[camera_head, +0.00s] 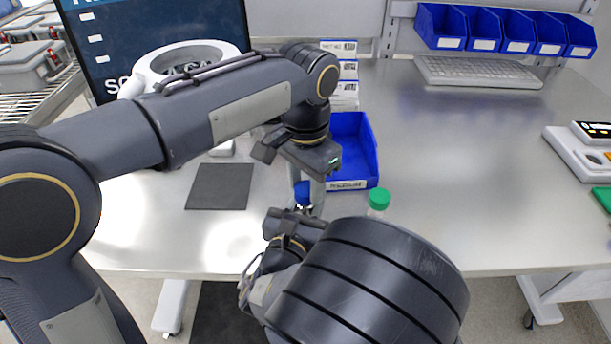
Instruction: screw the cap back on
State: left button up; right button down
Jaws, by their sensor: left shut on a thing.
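My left gripper (307,196) points down over the front of the bench, shut on a blue cap (302,194). The cap shows between its fingers. My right gripper (292,222) is low at the front edge of the bench, just below the left one. Its fingers are largely hidden by its own wrist and arm, so its opening cannot be told. Any bottle or tube below the blue cap is hidden by the grippers. A small container with a green cap (379,199) stands to the right, its lower part behind my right arm.
A blue bin (362,150) stands just behind the grippers, with stacked white labelled boxes (345,88) behind it. A dark square mat (220,187) lies to the left. A white ring-shaped device (190,58), a keyboard (478,72) and a scale (582,152) stand farther off. The bench's right-middle is clear.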

dwell(0.4)
pick_arm(q)
jog(key=shift+f, duration=0.85)
jog(key=shift+f, duration=0.35)
